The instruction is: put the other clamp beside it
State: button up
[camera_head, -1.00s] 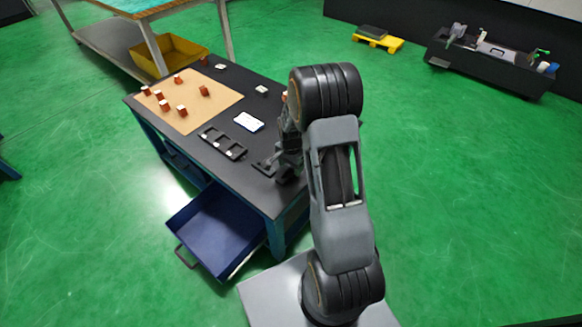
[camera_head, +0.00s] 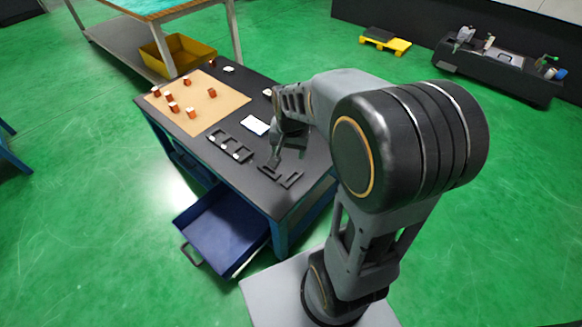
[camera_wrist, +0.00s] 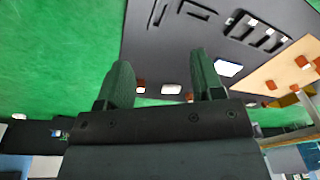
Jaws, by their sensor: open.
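Two black angular pieces lie close together, apart from each other, near the table's front right corner: one piece (camera_head: 271,165) and a second piece (camera_head: 291,180). They look like the clamps, but I cannot be sure. They also show at the top of the wrist view as one piece (camera_wrist: 157,14) and the other piece (camera_wrist: 199,11). My gripper (camera_head: 287,149) is just behind them in the head view, above the table. In the wrist view my gripper (camera_wrist: 162,66) has its fingers wide apart with nothing between them.
The black table (camera_head: 252,183) also carries a slotted black holder (camera_head: 231,146), a white-and-blue device (camera_head: 255,125), pale small pieces (camera_head: 229,69) and a tan board (camera_head: 221,105) with several red-brown blocks. A blue drawer (camera_head: 222,232) sticks out at the front.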

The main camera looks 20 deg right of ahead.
jog(key=s+a+r+n, duration=0.2)
jog(key=s+n, duration=0.1)
jog(key=s, duration=0.2)
jog(key=s+a+r+n+t, duration=0.1)
jog(key=s+a+r+n, duration=0.1)
jog(key=s+n, duration=0.2)
jog(key=shift+s+a+r+t, duration=0.15)
jog(key=shift+s+r+t, duration=0.15)
jog(key=shift+s, duration=0.2)
